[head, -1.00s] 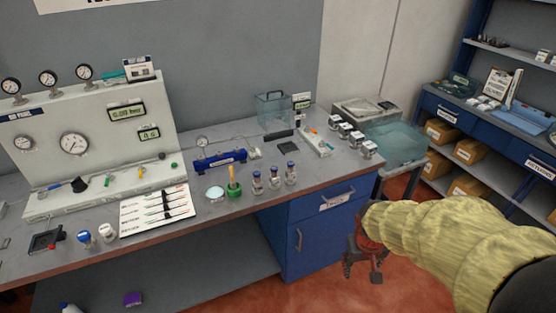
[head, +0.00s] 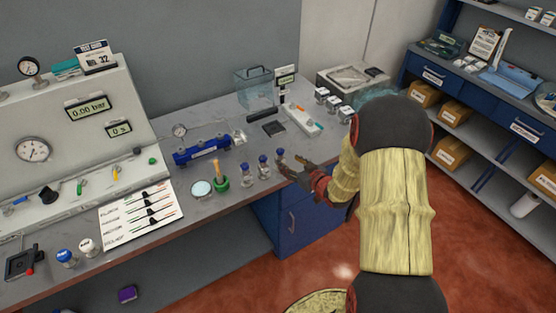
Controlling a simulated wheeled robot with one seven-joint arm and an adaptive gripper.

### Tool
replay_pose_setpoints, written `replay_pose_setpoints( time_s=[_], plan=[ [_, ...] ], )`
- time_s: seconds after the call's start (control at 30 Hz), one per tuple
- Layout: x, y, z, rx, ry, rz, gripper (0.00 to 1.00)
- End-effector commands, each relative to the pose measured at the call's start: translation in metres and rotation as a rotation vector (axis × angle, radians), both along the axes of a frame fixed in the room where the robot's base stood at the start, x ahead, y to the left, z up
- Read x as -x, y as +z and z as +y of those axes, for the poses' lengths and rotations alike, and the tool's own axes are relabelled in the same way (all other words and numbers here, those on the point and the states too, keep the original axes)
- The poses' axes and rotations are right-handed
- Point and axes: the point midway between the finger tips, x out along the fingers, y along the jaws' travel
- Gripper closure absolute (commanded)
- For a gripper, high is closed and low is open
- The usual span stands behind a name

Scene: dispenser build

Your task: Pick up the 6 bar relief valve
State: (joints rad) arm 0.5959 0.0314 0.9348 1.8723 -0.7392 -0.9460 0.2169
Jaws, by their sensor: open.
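Three small upright parts with blue tops and pale labels stand in a row near the bench's front edge: a left one (head: 246,173), a middle one (head: 264,166) and a right one (head: 281,158). They may be the relief valves; their labels are too small to read, so I cannot tell which is the 6 bar one. My gripper (head: 292,170) is open and empty at the front edge of the bench, just right of the right part. Its fingers point left toward the row. I cannot tell whether a finger touches the right part.
A green holder (head: 220,182) with an orange-handled tool and a round dish (head: 201,188) stand left of the row. A blue fixture (head: 202,150) lies behind. A white tray (head: 302,120) and several white-topped blocks (head: 333,103) stand at the back right. A printed card (head: 141,215) lies left.

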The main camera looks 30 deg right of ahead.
Motion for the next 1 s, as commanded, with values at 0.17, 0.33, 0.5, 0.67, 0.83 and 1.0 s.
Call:
replay_pose_setpoints(
  time_s=[0.17,0.33,0.5,0.67,0.83,1.0],
  plan=[
    [-0.017,-0.009,0.002,-0.003,0.000,0.003,0.52],
    [-0.033,-0.017,0.006,-0.003,0.001,0.002,0.52],
    [-0.055,-0.028,0.009,-0.002,-0.001,0.004,0.52],
    [-0.066,-0.032,0.009,-0.002,-0.002,0.003,0.52],
    [-0.067,-0.032,0.009,-0.002,-0.003,0.003,0.52],
    [-0.067,-0.031,0.009,-0.002,-0.003,0.003,0.58]
  ],
)
